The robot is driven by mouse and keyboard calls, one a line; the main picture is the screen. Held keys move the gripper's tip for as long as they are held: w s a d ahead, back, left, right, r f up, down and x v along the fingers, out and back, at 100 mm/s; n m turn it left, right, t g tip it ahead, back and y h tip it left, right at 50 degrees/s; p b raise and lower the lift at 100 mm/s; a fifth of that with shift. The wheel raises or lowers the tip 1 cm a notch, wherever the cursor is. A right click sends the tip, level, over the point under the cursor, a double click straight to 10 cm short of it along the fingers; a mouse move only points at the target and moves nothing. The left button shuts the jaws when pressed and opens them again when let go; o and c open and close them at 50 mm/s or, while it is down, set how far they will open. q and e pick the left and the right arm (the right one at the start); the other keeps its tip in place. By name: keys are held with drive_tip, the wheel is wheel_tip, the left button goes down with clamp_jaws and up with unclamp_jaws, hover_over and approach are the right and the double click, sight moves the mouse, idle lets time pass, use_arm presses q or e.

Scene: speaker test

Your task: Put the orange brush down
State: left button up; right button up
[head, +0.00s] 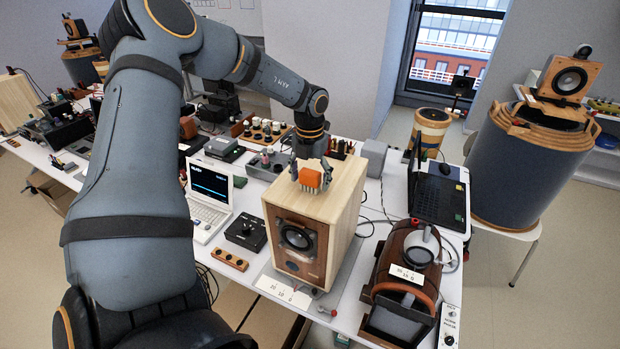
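The orange brush (311,178) is a small orange block with greyish bristles under it, in the middle of the head view. My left gripper (311,174) points down with one finger on each side of the brush and appears shut on it. My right gripper is not in view.
A white laptop (209,200) and a black knob box (245,231) stand left of the speaker box. A dark wooden drum-shaped stand with headphones (421,247) is to its right. A black laptop (438,195) lies behind that. The white table (345,318) shows bare patches in front.

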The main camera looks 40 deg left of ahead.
sight(310, 171)
use_arm(q)
drive_tip(key=shift+s, duration=0.1)
drive_tip(key=shift+r, duration=0.15)
wheel_tip(310, 171, up, 8)
drive_tip(key=p, duration=0.8)
